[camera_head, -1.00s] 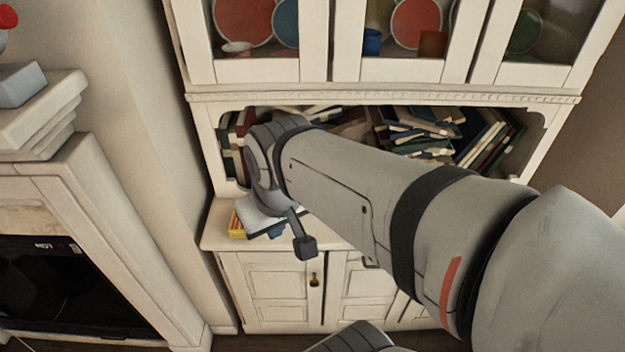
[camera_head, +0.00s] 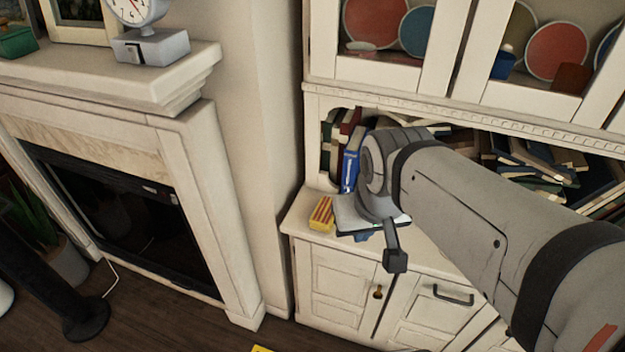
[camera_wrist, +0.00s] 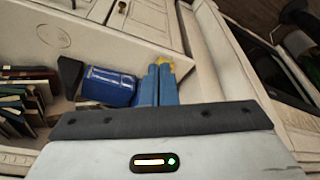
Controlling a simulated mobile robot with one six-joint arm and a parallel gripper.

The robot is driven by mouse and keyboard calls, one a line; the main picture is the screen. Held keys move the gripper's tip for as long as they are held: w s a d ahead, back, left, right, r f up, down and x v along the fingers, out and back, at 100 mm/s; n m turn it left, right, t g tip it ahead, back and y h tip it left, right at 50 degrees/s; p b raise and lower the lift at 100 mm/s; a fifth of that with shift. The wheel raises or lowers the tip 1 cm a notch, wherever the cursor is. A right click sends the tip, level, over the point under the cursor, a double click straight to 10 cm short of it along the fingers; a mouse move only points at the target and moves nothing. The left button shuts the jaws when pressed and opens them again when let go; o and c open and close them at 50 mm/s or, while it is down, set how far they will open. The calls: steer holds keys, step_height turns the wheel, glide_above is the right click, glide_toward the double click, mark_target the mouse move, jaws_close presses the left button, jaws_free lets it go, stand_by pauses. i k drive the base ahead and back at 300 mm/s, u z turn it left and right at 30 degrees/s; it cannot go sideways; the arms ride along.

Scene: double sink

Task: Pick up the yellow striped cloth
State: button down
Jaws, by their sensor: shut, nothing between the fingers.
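The yellow striped cloth (camera_head: 321,213), yellow with red stripes, lies as a small folded block on the cabinet's ledge near its left end. A yellow patch, likely the cloth (camera_wrist: 172,64), shows just past my fingertips in the wrist view, partly hidden by them. My gripper (camera_wrist: 158,68) shows there as two blue fingers side by side, shut and empty. Whether they touch the cloth cannot be told.
A blue book (camera_head: 352,165) stands behind the cloth; it also shows in the wrist view (camera_wrist: 108,87). Several books fill the shelf to the right. A white fireplace (camera_head: 215,200) stands left of the cabinet (camera_head: 330,285). A yellow item (camera_head: 262,349) shows at the bottom edge.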

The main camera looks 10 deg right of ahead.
mark_target(322, 219)
steer(key=z, duration=0.7)
steer(key=i, duration=0.4)
steer(key=u, duration=1.2)
